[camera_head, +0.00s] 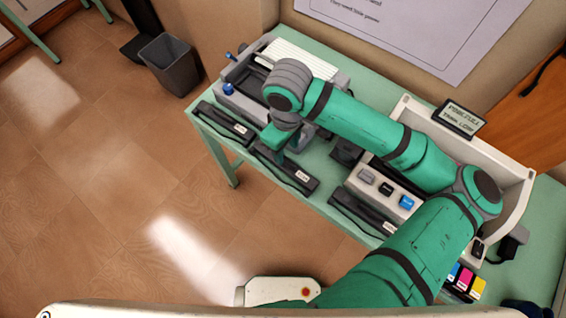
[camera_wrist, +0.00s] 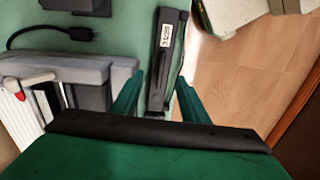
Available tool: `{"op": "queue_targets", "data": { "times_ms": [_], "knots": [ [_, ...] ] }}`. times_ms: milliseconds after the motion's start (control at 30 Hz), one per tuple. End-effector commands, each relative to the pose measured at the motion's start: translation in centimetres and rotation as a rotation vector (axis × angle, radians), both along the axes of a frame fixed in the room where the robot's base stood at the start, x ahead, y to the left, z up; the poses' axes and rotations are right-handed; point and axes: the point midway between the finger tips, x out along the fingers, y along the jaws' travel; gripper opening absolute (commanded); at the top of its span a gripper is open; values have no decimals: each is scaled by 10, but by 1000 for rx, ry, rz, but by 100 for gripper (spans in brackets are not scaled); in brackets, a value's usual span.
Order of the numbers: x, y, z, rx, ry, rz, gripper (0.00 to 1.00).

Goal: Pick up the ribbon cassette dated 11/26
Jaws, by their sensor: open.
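Three dark, long ribbon cassettes lie along the front edge of the green table (camera_head: 313,199): a left one (camera_head: 225,123), a middle one (camera_head: 270,165) and a right one (camera_head: 362,213). Each has a small white label; the dates are too small to read surely, so I cannot tell which is 11/26. My gripper (camera_head: 281,143) is open over the middle cassette. In the wrist view my gripper (camera_wrist: 158,98) has its fingers apart, with the near end of a cassette (camera_wrist: 163,75) between or below them; its label is farther up. Contact is not visible.
A grey printer (camera_head: 240,103) stands behind the left cassette. A beige block with grey, black and blue pieces (camera_head: 385,190), a cream tray (camera_head: 510,180) with a small display (camera_head: 460,118) and colour cartridges (camera_head: 465,281) stand right. Floor (camera_head: 110,200) is open in front.

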Motion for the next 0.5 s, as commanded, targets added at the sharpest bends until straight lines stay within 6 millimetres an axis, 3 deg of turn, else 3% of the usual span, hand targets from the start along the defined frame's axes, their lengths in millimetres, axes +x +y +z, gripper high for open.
{"op": "queue_targets", "data": {
  "times_ms": [100, 500],
  "knots": [
    [0, 0, -18, 3, 2, -3, 41],
    [-1, 3, -54, 2, 3, -2, 41]
  ]
}}
